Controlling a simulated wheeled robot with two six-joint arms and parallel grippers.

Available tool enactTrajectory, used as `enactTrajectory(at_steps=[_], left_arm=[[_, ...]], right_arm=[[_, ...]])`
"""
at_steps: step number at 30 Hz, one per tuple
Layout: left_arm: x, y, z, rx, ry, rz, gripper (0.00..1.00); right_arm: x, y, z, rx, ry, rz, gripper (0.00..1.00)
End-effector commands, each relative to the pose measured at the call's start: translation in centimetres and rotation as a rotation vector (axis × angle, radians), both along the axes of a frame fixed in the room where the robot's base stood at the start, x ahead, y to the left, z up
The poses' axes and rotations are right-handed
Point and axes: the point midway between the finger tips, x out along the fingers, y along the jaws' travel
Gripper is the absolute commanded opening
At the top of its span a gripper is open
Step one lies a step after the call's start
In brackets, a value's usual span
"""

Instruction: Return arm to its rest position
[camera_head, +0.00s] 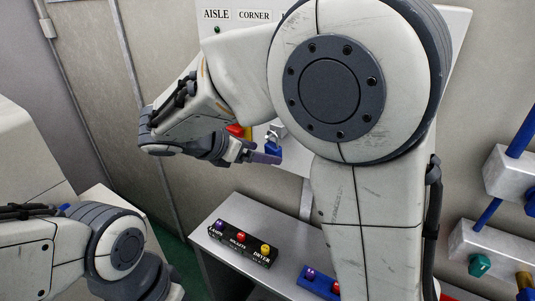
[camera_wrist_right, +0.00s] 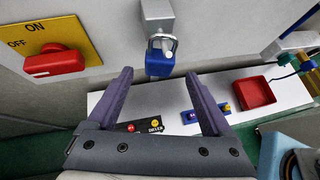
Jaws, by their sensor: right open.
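My right arm (camera_head: 352,200) stands raised and bent across the head view. Its forearm reaches left and its gripper (camera_head: 262,156) is near the back wall panel. In the right wrist view the right gripper (camera_wrist_right: 160,80) is open, its two purple fingers apart with nothing held between them. A blue padlock (camera_wrist_right: 159,62) hangs from a grey hasp (camera_wrist_right: 157,18) beyond the fingertips; it also shows in the head view (camera_head: 273,147) close to the gripper. My left arm (camera_head: 110,250) is at lower left; its gripper is out of view.
A red rotary switch (camera_wrist_right: 55,63) on a yellow ON/OFF plate is left of the padlock. Below, a grey bench (camera_head: 215,260) carries a black button box (camera_head: 243,243), a blue button box (camera_head: 318,283) and a red tray (camera_wrist_right: 255,93). Pipes and valves (camera_head: 478,264) are at right.

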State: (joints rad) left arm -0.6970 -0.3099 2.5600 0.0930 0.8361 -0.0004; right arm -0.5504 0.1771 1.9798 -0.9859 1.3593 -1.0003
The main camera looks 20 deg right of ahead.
Motion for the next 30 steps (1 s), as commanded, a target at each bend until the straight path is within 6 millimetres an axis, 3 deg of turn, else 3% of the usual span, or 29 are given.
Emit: enactTrajectory(at_steps=[6, 14, 17, 20, 24, 27, 30], left_arm=[[0.0, 0.0, -0.5, 0.000, 0.000, 0.000, 0.50], [0.0, 0.0, -0.6, 0.000, 0.000, 0.000, 0.50], [0.0, 0.0, -0.6, 0.000, 0.000, 0.000, 0.50], [0.0, 0.0, -0.6, 0.000, 0.000, 0.000, 0.50], [0.0, 0.0, -0.6, 0.000, 0.000, 0.000, 0.50], [0.0, 0.0, -0.6, 0.000, 0.000, 0.000, 0.50], [0.0, 0.0, -0.6, 0.000, 0.000, 0.000, 0.50]], right_arm=[[-1.4, 3.5, 2.5, 0.001, -0.003, 0.005, 0.84], [-2.7, 5.4, 3.5, 0.028, -0.004, -0.010, 0.84], [-4.9, 5.7, 1.2, 0.161, -0.021, -0.069, 0.84], [-9.1, 6.6, -2.7, 0.397, -0.056, -0.223, 0.84], [-16.1, 8.9, -7.8, 0.749, -0.116, -0.585, 0.84], [-20.0, 10.5, -10.1, 0.924, -0.160, -0.867, 0.84], [-22.3, 11.6, -11.3, 1.028, -0.195, -1.087, 0.84]])
